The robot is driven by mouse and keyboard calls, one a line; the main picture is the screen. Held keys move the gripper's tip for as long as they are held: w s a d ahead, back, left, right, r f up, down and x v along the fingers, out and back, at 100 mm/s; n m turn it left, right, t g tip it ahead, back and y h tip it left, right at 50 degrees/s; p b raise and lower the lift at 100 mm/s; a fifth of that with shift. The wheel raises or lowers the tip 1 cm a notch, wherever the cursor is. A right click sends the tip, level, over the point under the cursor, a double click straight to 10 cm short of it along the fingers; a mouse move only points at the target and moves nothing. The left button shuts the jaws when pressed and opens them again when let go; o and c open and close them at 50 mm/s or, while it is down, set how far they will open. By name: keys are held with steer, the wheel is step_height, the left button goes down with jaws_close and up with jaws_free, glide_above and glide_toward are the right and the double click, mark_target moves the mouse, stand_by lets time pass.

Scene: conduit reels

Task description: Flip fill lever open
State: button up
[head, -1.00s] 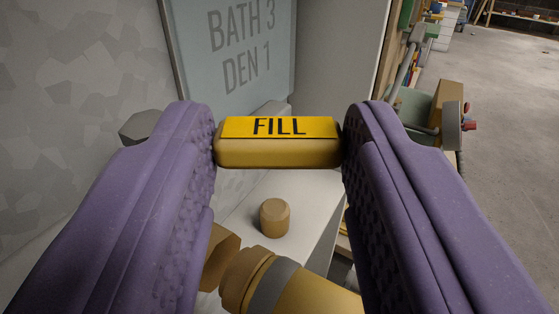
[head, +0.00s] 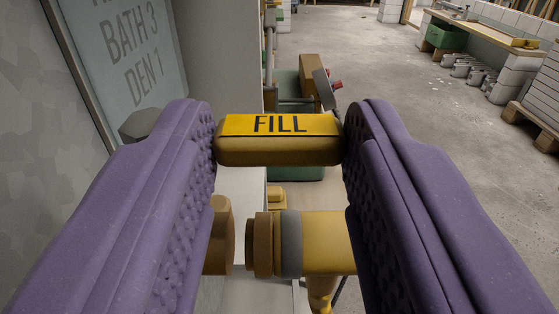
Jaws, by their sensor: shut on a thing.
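The yellow fill lever (head: 279,152) has a flat end marked "FILL" in black. It sits in the upper middle of the head view. My gripper (head: 279,140), with two purple textured fingers, is shut on the lever end, one finger on each side. Below it lies a yellow valve body (head: 325,243) with a grey band and a brass-coloured end, partly hidden by the right finger. A brass hex fitting (head: 220,236) shows beside the left finger. The joint between lever and valve is hidden.
A pale blue sign (head: 125,50) reading "BATH 3 DEN 1" is on the left, with a grey hex bolt head (head: 138,124) below it. Open concrete floor (head: 400,110) lies beyond. A workbench (head: 490,40) and a pallet (head: 540,105) stand at the far right.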

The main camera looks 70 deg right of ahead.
stand_by(0.3)
steer(key=o, duration=1.1)
steer(key=shift+c, duration=0.2)
